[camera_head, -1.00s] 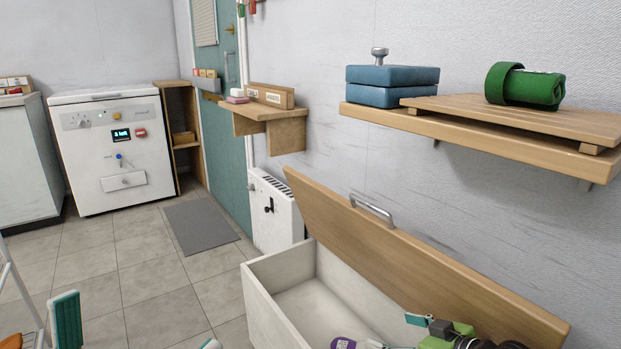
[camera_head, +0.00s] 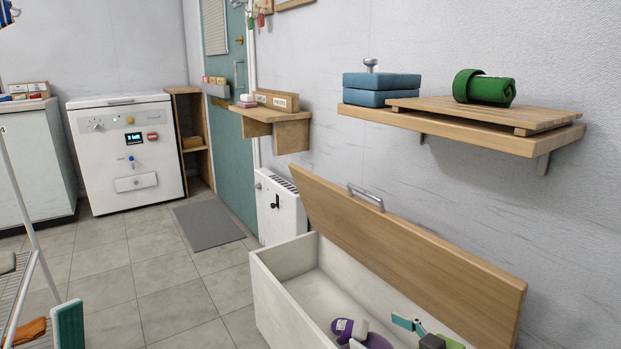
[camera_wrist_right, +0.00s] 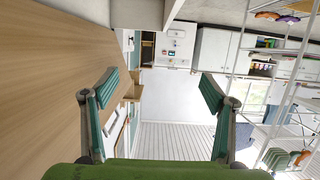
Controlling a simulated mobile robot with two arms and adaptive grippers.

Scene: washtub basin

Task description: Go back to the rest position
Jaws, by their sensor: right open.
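My right gripper (camera_head: 420,333) shows at the bottom edge of the head view, in front of the open wooden chest lid and over the white chest's interior. In the right wrist view its two teal fingers (camera_wrist_right: 155,97) stand wide apart with nothing between them. One teal finger pad, apparently of my left gripper (camera_head: 68,325), shows at the lower left of the head view; its other finger is out of frame.
The white chest (camera_head: 268,300) is open, its wooden lid (camera_head: 410,250) raised; a purple bottle (camera_head: 345,327) lies inside. A wall shelf (camera_head: 470,133) holds blue blocks (camera_head: 380,88) and a green roll (camera_head: 485,88). A drying rack (camera_head: 30,255) stands left. The floor (camera_head: 150,270) is clear.

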